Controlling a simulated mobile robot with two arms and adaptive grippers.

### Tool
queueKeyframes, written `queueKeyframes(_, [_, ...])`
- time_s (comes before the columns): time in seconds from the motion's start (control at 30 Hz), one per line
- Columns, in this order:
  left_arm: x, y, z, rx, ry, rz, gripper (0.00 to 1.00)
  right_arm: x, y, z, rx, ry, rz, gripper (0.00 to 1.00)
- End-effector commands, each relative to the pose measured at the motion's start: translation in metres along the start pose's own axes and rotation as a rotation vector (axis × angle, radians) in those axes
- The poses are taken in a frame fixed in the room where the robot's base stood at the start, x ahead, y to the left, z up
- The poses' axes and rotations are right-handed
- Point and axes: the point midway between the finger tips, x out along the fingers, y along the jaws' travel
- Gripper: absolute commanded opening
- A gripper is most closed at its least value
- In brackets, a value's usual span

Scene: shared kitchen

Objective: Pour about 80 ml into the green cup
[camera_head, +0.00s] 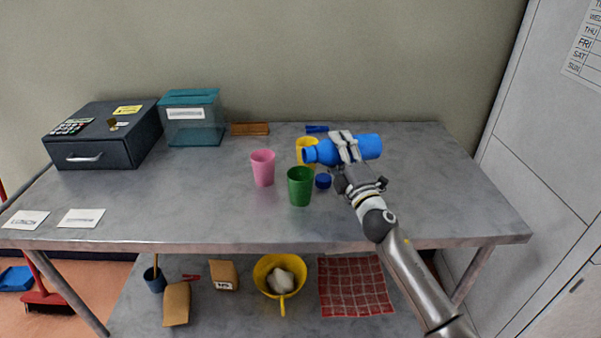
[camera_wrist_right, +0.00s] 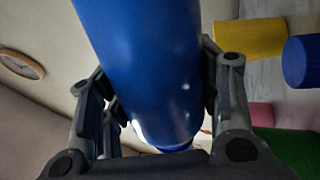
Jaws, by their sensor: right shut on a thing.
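The green cup (camera_head: 300,187) stands upright near the middle of the table. My right gripper (camera_head: 345,147) is shut on a blue bottle (camera_head: 369,146). The bottle lies almost level in the air, its narrow mouth end to the left, above and to the right of the green cup. In the right wrist view the blue bottle (camera_wrist_right: 145,60) fills the space between the fingers, and part of the green cup (camera_wrist_right: 290,150) shows at lower right. No stream of liquid is visible. My left gripper is not in view.
A pink cup (camera_head: 263,168) stands left of the green cup. A yellow cup (camera_head: 304,143) stands behind, partly hidden by the bottle. A blue cap (camera_head: 323,181) lies close right of the green cup. A cash box (camera_head: 105,135) and teal box (camera_head: 193,118) stand back left.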

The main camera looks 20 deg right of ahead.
Motion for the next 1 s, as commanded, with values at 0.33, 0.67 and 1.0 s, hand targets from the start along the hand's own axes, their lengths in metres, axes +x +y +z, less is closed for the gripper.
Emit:
queueKeyframes(0.33, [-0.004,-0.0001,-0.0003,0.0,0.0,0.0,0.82,0.0016,0.0059,-0.001,-0.046,0.013,0.002,0.24])
queueKeyframes(0.67, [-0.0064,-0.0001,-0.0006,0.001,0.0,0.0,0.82,0.0025,0.0086,-0.0014,-0.082,0.023,0.002,0.24])
queueKeyframes(1.0, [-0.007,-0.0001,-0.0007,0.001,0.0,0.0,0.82,0.0036,0.0096,0.0048,-0.09,0.023,0.002,0.24])
